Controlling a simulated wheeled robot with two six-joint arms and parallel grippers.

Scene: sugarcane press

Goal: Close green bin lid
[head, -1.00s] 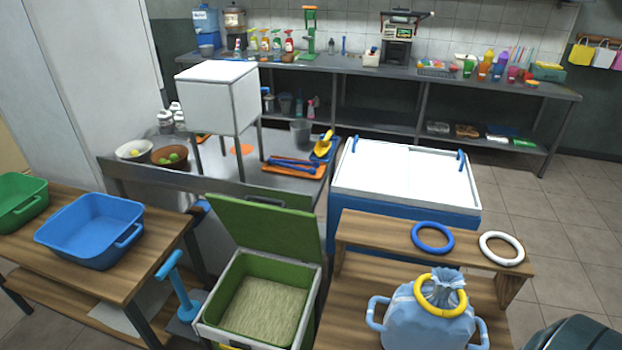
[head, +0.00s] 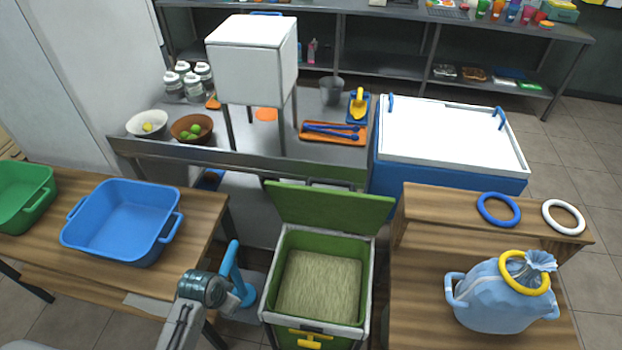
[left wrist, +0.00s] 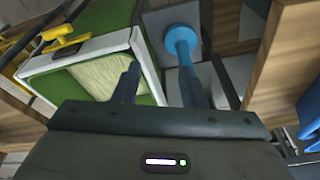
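The green bin (head: 318,285) stands on the floor in the lower middle of the head view, with a pale rim and a fibrous beige fill. Its green lid (head: 330,207) is open, raised at the back edge and leaning away from me. A yellow handle (head: 310,340) is on the bin's front; it also shows in the left wrist view (left wrist: 62,36). My left gripper (left wrist: 160,85) is open and empty, its fingers apart near the bin's rim. Whether it touches the bin cannot be told. In the head view only part of my left arm shows. My right gripper is not in view.
A blue upright handle (head: 236,275) stands on a grey base left of the bin, close to my left arm. A wooden table with a blue tub (head: 122,222) is at left. A wooden stand (head: 425,325) with a tied blue bag (head: 503,295) is at right. The metal counter (head: 240,153) is behind.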

